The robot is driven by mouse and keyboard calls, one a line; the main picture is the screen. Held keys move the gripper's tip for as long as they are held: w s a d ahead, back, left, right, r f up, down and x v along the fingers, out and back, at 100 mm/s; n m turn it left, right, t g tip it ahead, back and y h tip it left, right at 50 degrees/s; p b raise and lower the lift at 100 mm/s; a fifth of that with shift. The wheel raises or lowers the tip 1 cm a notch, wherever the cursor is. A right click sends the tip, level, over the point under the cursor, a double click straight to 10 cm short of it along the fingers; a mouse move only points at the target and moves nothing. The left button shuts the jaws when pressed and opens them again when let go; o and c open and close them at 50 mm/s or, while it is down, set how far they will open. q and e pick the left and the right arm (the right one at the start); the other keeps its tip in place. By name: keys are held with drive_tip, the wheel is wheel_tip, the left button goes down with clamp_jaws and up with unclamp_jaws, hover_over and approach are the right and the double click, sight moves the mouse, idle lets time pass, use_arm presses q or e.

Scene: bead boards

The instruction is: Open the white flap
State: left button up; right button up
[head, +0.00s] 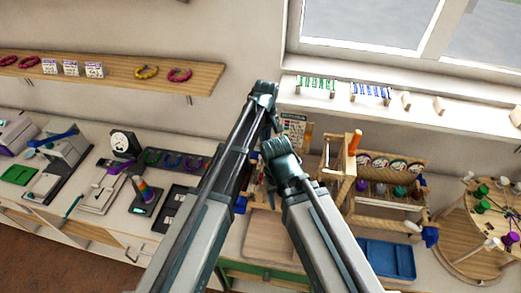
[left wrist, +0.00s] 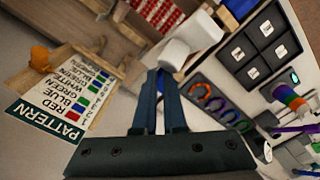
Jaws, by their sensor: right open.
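A white block-like piece (left wrist: 192,40) stands just past the left fingertips in the left wrist view; I cannot tell whether it is the white flap or whether they touch. My left gripper (left wrist: 162,78) shows there as two dark blue fingers close together; I cannot tell if they are shut. In the head view my left arm reaches up the middle, its fingers hard to make out. My right gripper (head: 279,155) is at the end of the right arm, lower and to the right, and open; its fingertips are largely hidden. No flap shows clearly in the head view.
A pattern card (left wrist: 72,95) stands beside my left gripper. A wooden rack (head: 385,205), a blue tray (head: 388,260) and a round peg board (head: 485,225) are at the right. A dark panel (left wrist: 258,45) and devices fill the left counter.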

use_arm(q)
drive_tip(key=shift+o, duration=1.2)
drive_tip(key=shift+s+d+f, duration=0.1)
drive_tip(key=shift+d+f, duration=0.05)
drive_tip(key=shift+d, duration=0.3)
drive_tip(key=shift+o, duration=1.1)
drive_tip(key=shift+s+d, duration=0.15)
drive_tip(key=shift+d, duration=0.05)
drive_tip(key=shift+o, duration=1.3)
drive_tip(key=shift+s+a, duration=0.1)
drive_tip(key=shift+s, duration=0.05)
drive_tip(key=shift+o, duration=1.1)
drive_tip(key=shift+a, duration=0.25)
use_arm(e)
drive_tip(key=shift+d+f, duration=0.1)
drive_tip(key=shift+d, duration=0.3)
use_arm(q)
drive_tip(key=shift+a, duration=0.1)
use_arm(e)
drive_tip(key=shift+s, duration=0.1)
use_arm(q)
drive_tip(key=shift+r, duration=0.2)
